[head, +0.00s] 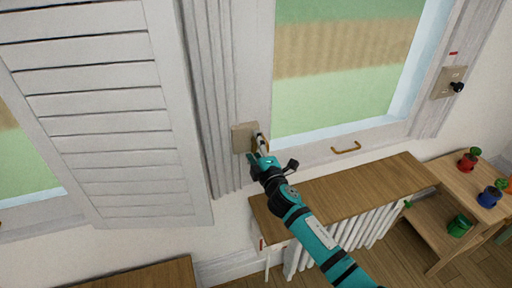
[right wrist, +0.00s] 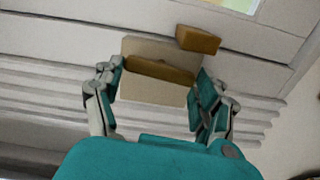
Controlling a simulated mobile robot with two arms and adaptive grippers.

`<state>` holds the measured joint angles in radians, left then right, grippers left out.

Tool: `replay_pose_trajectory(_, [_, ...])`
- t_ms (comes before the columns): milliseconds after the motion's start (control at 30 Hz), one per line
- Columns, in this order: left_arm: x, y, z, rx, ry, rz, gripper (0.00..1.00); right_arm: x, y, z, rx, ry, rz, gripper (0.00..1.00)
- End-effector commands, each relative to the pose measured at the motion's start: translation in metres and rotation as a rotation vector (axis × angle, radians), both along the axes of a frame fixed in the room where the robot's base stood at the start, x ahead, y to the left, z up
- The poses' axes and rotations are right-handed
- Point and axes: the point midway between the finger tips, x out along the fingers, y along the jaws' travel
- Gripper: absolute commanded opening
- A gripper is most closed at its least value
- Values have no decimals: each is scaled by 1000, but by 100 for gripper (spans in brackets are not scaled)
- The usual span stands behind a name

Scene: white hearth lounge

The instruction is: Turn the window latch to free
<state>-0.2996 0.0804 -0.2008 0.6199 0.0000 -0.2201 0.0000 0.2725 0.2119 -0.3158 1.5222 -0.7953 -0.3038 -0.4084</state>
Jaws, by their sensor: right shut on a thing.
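The window latch has a beige plate (head: 243,138) on the frame left of the open-view window pane; the plate also shows in the right wrist view (right wrist: 145,98). Its brass lever (right wrist: 160,72) lies across the plate, between my fingers. A separate brass block (right wrist: 198,40) sits just beyond the plate's upper right corner. My right gripper (head: 260,157) is at the latch, shut on the lever, with one finger on each side in the right wrist view (right wrist: 154,86). The fingers hide part of the lever in the head view. My left gripper is not in view.
A brass pull (head: 346,148) is on the window's lower rail. A beige plate with a black knob (head: 457,87) is on the right frame. A wooden shelf (head: 370,184) over a white radiator (head: 345,235) lies below. A louvred shutter (head: 95,110) stands left. Potted plants are right.

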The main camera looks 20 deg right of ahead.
Motion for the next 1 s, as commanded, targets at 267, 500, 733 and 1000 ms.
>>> replay_pose_trajectory(267, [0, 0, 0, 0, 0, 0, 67, 0, 0, -1, -99, -2, 1, 41])
replay_pose_trajectory(500, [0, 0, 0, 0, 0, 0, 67, 0, 0, -1, -122, -3, 0, 41])
replay_pose_trajectory(733, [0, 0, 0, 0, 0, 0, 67, 0, 0, -1, -123, -3, 1, 41])
replay_pose_trajectory(1000, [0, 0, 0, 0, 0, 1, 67, 0, 0, -1, -121, -3, 0, 98])
